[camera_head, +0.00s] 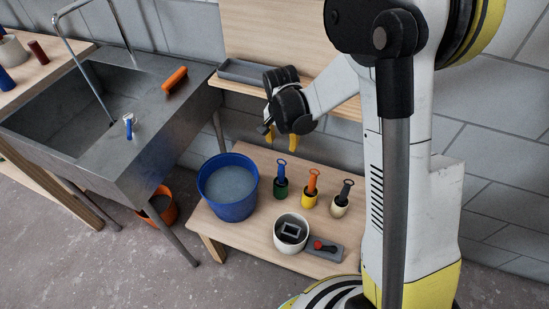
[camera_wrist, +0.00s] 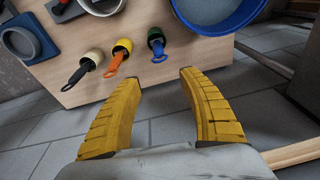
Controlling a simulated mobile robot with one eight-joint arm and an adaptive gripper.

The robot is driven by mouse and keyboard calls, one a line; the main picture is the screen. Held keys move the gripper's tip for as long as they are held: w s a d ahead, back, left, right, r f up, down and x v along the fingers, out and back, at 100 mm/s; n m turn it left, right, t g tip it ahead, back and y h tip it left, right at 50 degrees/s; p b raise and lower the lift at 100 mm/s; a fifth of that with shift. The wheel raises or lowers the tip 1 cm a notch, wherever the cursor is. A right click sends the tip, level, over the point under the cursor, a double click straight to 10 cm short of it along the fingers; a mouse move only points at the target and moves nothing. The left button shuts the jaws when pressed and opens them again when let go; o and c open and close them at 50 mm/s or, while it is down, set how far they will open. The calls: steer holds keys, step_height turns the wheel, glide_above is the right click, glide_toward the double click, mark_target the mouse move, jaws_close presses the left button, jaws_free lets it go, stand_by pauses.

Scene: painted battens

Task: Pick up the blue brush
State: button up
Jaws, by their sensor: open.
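The blue brush (camera_head: 281,172) stands handle up in a small green pot (camera_head: 281,190) on the low wooden bench. Its handle has a loop at the top, and its lower end is hidden in the pot. In the wrist view the blue brush (camera_wrist: 159,50) lies beyond the gap between my fingertips, with the green pot (camera_wrist: 155,36) behind it. My gripper (camera_head: 280,138) is open and empty, with yellow fingers, above the brush and apart from it. The open fingers (camera_wrist: 159,77) also show in the wrist view.
An orange-handled brush (camera_head: 311,180) in a yellow pot and a dark-handled brush (camera_head: 345,190) in a cream pot stand to the right. A blue bucket (camera_head: 228,203) stands left. A white pot (camera_head: 291,246) is in front. A wooden shelf (camera_head: 325,101) runs behind my gripper.

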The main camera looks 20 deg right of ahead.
steer(key=m, duration=0.1)
glide_above(281, 166)
steer(key=shift+g, duration=0.4)
step_height(281, 166, down, 7)
steer(key=shift+a+r, duration=0.15)
steer(key=shift+r, duration=0.05)
steer(key=f+b, duration=0.1)
steer(key=f, duration=0.1)
steer(key=f+b, duration=0.1)
steer(key=f, duration=0.2)
steer(key=shift+w+d+f, duration=0.15)
steer(key=shift+d+f, duration=0.05)
steer(key=shift+f, duration=0.05)
step_height(281, 166, down, 5)
steer(key=b, duration=0.3)
steer(key=shift+d, duration=0.1)
steer(key=shift+r, duration=0.15)
jaws_close()
